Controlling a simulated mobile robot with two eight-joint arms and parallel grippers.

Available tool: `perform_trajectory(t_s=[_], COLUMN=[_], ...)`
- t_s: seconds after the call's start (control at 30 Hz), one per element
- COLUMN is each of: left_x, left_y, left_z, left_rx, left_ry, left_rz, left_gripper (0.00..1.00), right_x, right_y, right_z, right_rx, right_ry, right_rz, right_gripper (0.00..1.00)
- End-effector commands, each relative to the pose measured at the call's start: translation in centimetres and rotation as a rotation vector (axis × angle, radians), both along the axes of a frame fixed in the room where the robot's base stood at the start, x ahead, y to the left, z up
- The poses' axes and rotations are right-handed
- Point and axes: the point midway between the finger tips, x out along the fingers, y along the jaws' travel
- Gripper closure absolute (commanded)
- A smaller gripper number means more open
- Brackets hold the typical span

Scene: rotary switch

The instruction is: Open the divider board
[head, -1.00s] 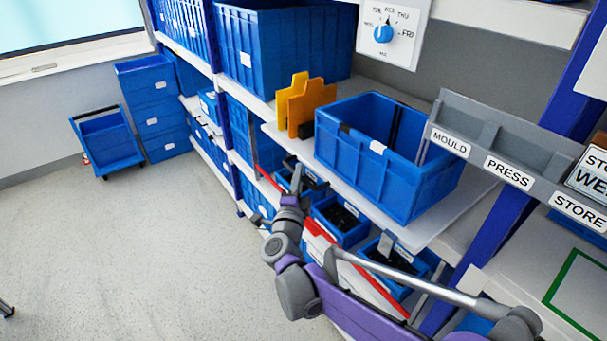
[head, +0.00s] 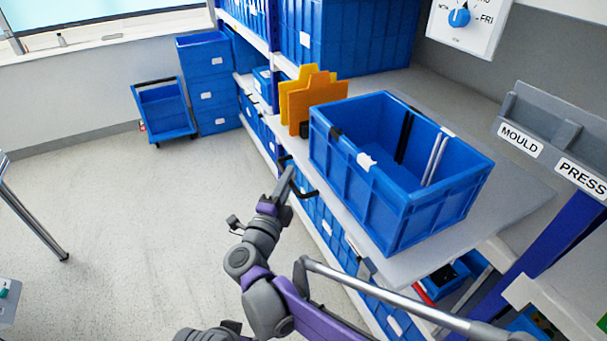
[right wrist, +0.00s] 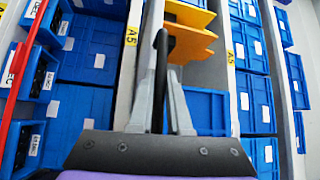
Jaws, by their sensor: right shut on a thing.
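Orange and yellow boards (head: 314,103) stand upright on the shelf behind the blue open crate. They also show at the top of the right wrist view (right wrist: 190,42). I cannot tell which part is the divider board. My right gripper (head: 286,178) is at the shelf's front edge, just below the boards. In the right wrist view, the right gripper (right wrist: 160,95) is shut on a black bar-like handle (right wrist: 161,50) that stands between its fingers. The handle also shows in the head view (head: 304,188). What it is attached to is unclear. My left gripper is not in view.
A blue open crate (head: 340,145) stands on the grey shelf, right of the boards. A dial panel (head: 464,22) with a blue knob is on the wall. Stacked blue bins (head: 205,85) and a blue cart (head: 165,111) stand at the back left.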

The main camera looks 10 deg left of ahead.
Motion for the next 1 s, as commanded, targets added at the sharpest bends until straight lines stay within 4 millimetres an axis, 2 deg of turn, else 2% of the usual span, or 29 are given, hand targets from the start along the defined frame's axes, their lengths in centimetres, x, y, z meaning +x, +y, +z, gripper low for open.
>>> perform_trajectory(t_s=[0.23,0.67,0.7,0.77,1.0], left_x=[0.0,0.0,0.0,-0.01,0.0], left_y=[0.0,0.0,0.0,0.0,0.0], left_z=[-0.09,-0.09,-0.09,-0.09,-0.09], left_rx=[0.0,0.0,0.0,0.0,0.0], left_ry=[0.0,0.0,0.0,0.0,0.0], left_rz=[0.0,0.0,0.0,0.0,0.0], left_gripper=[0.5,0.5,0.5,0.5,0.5], right_x=[-0.85,-0.95,-0.95,-0.94,-0.93], right_y=[1.13,1.27,1.27,1.27,1.28], right_z=[-0.1,-0.09,-0.09,-0.09,-0.04], right_rx=[0.001,0.001,0.001,0.001,0.001], right_ry=[0.002,0.002,0.002,0.002,0.001], right_rz=[0.0,-0.001,-0.001,-0.001,-0.001], right_gripper=[1.0,1.0,0.8,0.72,0.72])
